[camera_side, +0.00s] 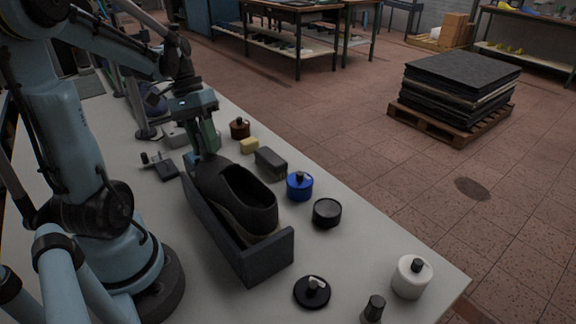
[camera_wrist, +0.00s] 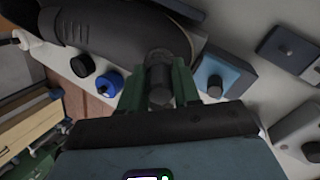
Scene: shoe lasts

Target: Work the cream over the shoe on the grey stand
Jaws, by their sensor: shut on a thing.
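The dark shoe (camera_side: 240,190) lies along the grey stand (camera_side: 266,260) in the side view, its toe towards my gripper. In the wrist view part of the shoe (camera_wrist: 100,28) shows at the upper left. My gripper (camera_side: 206,146) is at the toe end, pointing down. In the wrist view my gripper (camera_wrist: 158,82) has its green fingers shut on the dark round grip of an applicator (camera_wrist: 159,74). The applicator's working end is hidden, so I cannot tell whether it touches the shoe. Cream on the shoe cannot be made out.
Right of the stand are a blue jar (camera_side: 299,188), a black jar (camera_side: 327,214), a dark block (camera_side: 270,163), a yellow sponge (camera_side: 250,146) and a brown jar (camera_side: 239,130). A white jar (camera_side: 410,278) and a black lid (camera_side: 312,292) are near the front.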

